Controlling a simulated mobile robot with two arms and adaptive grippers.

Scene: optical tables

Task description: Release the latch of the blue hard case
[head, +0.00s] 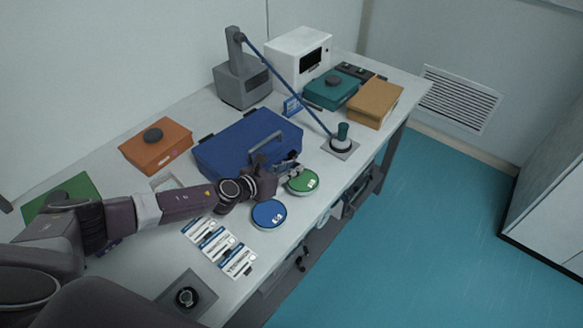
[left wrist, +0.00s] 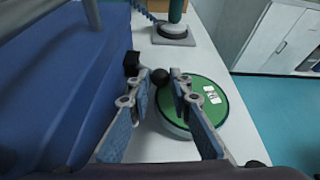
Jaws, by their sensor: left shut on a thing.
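The blue hard case (head: 235,138) lies closed on the table, with a grey handle (head: 275,145) on the side facing the room. It fills the left of the left wrist view (left wrist: 50,90). My left gripper (head: 291,169) is at the case's front side. The latch is mostly hidden by the gripper in the head view. My right gripper is not in view.
A green disc (head: 302,182) lies just beside and below my left gripper, and a blue disc (head: 268,214) is nearer. An orange case (head: 156,146) is left of the blue case.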

